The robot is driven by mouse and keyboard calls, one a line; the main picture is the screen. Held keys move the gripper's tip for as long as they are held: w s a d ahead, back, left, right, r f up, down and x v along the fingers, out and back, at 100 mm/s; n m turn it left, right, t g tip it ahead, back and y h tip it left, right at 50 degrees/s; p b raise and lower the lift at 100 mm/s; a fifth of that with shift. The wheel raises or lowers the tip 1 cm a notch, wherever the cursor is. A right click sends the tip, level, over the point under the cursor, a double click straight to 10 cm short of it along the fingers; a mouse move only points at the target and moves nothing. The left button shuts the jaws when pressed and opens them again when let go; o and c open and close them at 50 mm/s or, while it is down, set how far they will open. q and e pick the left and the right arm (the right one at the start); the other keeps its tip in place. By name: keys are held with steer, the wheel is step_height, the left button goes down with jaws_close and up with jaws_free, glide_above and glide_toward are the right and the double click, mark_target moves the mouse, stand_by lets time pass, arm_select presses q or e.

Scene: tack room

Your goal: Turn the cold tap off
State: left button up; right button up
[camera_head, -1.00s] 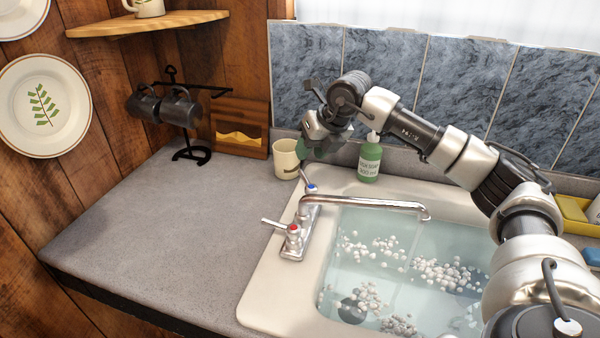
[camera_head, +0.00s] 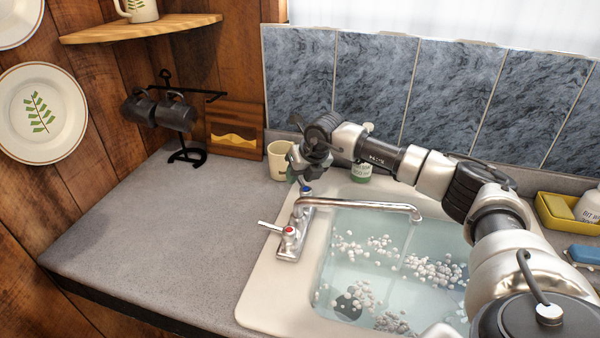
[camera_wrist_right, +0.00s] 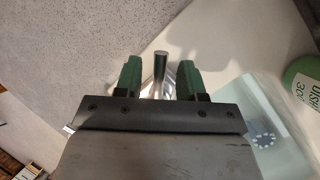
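The cold tap (camera_head: 306,190), with a blue mark, stands at the far end of the chrome faucet on the sink's left rim. My right gripper (camera_head: 299,178) is just above and behind it, pointing down. In the right wrist view, the two green fingers (camera_wrist_right: 160,78) are apart, with the metal lever of the cold tap (camera_wrist_right: 160,66) between them. A gap shows on each side of the lever. The hot tap (camera_head: 289,233), with a red mark, is at the near end, its lever pointing left. My left gripper is not in view.
The spout (camera_head: 365,204) reaches right over the water-filled sink (camera_head: 262,300). A cream mug (camera_head: 279,160) stands close behind my right gripper. A green soap bottle (camera_head: 361,172) is partly hidden behind my arm.

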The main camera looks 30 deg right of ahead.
jaws_close()
stand_by(0.5)
steer(key=shift+w+a+f+n+y+b, duration=0.1)
steer(key=shift+a+n+y+b, duration=0.3)
steer(key=shift+n+b, duration=0.4)
steer(key=n, duration=0.1)
steer(key=a+n, duration=0.1)
steer(key=shift+n+g+y+b, duration=0.35)
steer(key=shift+n+g+y, duration=0.05)
steer(key=n, duration=0.1)
steer(key=a+n+g+y+b, duration=0.1)
steer(key=n, duration=0.1)
steer(key=shift+s+a+n+g+y+b, duration=0.15)
steer(key=shift+s+a+n+g, duration=0.1)
steer(key=shift+n, duration=0.4)
steer(key=shift+s+a+n+g+y+b, duration=0.15)
steer(key=shift+n+g, duration=0.1)
steer(key=shift+n, duration=0.4)
